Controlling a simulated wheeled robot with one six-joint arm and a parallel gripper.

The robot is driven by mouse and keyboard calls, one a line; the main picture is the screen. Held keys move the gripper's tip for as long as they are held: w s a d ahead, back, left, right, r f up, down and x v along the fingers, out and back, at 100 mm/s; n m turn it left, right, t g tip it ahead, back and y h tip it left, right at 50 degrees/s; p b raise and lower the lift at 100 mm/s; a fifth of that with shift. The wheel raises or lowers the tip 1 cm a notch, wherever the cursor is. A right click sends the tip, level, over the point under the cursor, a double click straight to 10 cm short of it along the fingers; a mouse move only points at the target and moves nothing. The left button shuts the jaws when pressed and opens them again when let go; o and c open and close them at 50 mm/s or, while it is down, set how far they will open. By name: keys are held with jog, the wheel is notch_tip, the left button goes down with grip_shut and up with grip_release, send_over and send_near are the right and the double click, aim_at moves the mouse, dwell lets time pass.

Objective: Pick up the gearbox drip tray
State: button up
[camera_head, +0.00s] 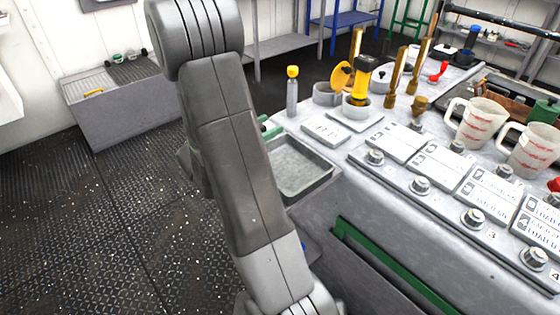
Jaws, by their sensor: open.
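A shallow grey metal tray (303,172), which looks like the drip tray, sits at the near left corner of the grey workbench. It is rectangular, with a raised rim and a mottled, empty-looking floor. My arm passes in front of its left side and hides that part. My gripper is not in view, so its position relative to the tray cannot be told.
On the bench stand a yellow-capped bottle (292,92), a yellow and black tool (361,84), several brass levers and two white jugs (476,124). Labelled panels with knobs line the front. A grey bin (125,105) stands by the wall. Dark floor at left is clear.

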grip_shut()
